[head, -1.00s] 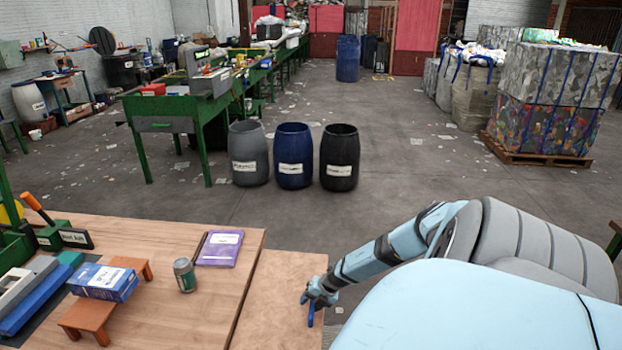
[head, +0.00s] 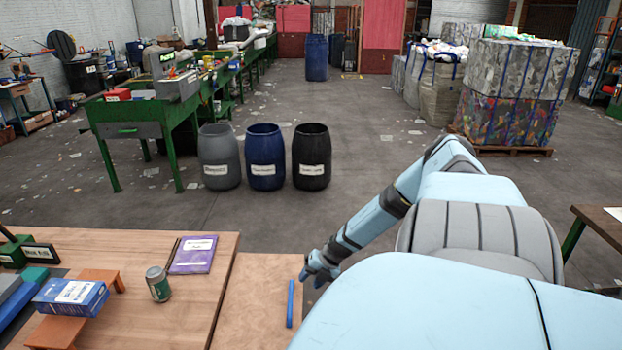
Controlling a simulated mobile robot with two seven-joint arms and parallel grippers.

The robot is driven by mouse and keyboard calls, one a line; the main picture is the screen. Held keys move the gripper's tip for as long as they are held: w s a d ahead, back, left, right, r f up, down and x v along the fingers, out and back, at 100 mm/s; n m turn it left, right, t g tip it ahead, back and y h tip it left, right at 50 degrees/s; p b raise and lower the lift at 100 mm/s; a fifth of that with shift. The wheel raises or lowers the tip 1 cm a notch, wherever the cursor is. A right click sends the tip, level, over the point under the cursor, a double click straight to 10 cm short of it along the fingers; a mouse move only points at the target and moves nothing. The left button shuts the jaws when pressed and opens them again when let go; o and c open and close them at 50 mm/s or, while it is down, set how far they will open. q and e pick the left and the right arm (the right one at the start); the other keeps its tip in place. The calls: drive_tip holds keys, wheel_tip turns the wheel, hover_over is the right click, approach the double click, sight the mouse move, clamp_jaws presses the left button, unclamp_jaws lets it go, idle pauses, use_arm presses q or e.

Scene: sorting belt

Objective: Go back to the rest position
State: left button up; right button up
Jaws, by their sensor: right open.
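My right arm comes in from the lower right. Its light-blue gripper (head: 306,274) is open and empty, at the right edge of the narrow wooden board. A slim blue stick-like object (head: 290,303) lies on that board (head: 258,285), just below and left of the gripper, with a gap between them. My left gripper is not in the head view.
On the wooden table (head: 190,318) are a purple book (head: 193,255), a green-grey can (head: 158,284) and a blue box (head: 70,296) on a small orange-brown stand (head: 118,280). Grey (head: 219,158), blue (head: 265,158) and black (head: 311,157) barrels stand beyond. Open floor lies behind the arm.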

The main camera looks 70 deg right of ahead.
drive_tip(key=shift+a, duration=0.1)
idle(0.6)
drive_tip(key=a+f+m, duration=0.1)
drive_tip(key=a+f, duration=0.1)
drive_tip(key=a, duration=0.3)
drive_tip(key=a+f+m+y, duration=0.1)
drive_tip(key=a+f, duration=0.1)
drive_tip(key=a, duration=0.3)
drive_tip(key=a+f+t+y, duration=0.1)
drive_tip(key=a+f, duration=0.1)
drive_tip(key=a, duration=0.4)
drive_tip(key=shift+s+f+m, duration=0.25)
drive_tip(key=shift+s+m, duration=0.05)
drive_tip(key=shift+m, duration=0.1)
drive_tip(key=s+a+m+t, duration=0.1)
drive_tip(key=a+m+t, duration=0.45)
drive_tip(key=a, duration=2.05)
drive_tip(key=s+a+r+m+g+h, duration=0.1)
drive_tip(key=a+r+m, duration=0.6)
drive_tip(key=m, duration=0.4)
drive_tip(key=shift+s+a+r+p, duration=0.3)
drive_tip(key=shift+a+p, duration=0.1)
drive_tip(key=shift+a, duration=0.2)
drive_tip(key=shift+d+g, duration=0.1)
drive_tip(key=shift+g, duration=0.15)
